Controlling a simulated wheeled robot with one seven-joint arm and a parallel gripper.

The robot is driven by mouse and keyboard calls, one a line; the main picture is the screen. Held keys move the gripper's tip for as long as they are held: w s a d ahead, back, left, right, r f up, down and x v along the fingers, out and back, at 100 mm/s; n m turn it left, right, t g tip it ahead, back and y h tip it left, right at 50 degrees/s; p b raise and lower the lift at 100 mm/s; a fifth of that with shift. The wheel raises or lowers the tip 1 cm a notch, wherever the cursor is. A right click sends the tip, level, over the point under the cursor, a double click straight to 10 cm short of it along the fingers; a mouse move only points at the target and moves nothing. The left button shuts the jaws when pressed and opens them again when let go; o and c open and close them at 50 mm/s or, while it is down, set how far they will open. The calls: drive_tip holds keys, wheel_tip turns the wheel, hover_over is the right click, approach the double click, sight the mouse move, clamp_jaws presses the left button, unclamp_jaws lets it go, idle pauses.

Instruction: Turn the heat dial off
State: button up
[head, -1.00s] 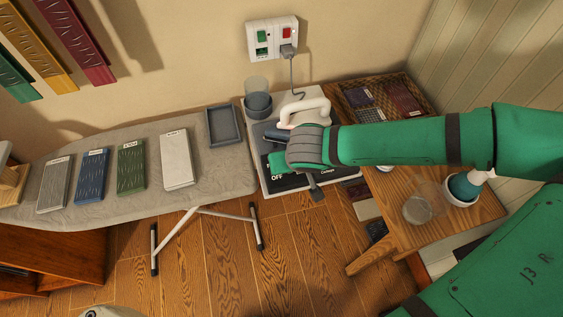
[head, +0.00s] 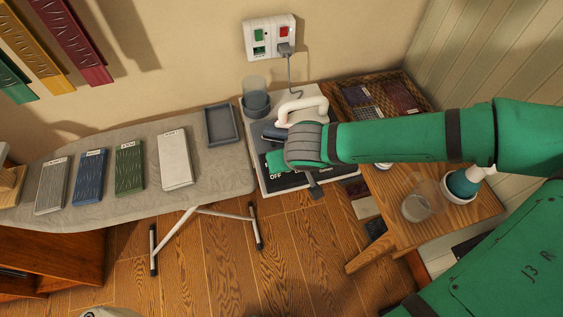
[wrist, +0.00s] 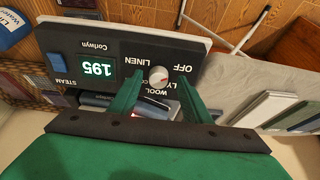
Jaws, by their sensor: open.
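The heat dial (wrist: 158,76) is a small round pale knob with a reddish mark on a dark control panel (wrist: 95,38). In the wrist view the panel appears upside down, with LINEN, WOOL and OFF around the dial. The dial's exact setting is too small to read. A green display (wrist: 97,68) shows 195. My gripper (wrist: 159,73) is open, with one green finger on each side of the dial; I cannot tell whether they touch it. In the head view my gripper (head: 275,160) is over the ironing station (head: 318,98), and the dial is hidden.
A white iron handle (head: 303,108) stands close behind my gripper. The ironing board (head: 225,175) with several boxes is left. The wooden table (head: 400,235) with a glass and a spray bottle is right. A plugged wall socket (head: 270,37) is above.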

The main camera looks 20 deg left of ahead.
drive_tip(key=v, duration=0.7)
drive_tip(key=shift+s+a, duration=0.1)
idle(0.4)
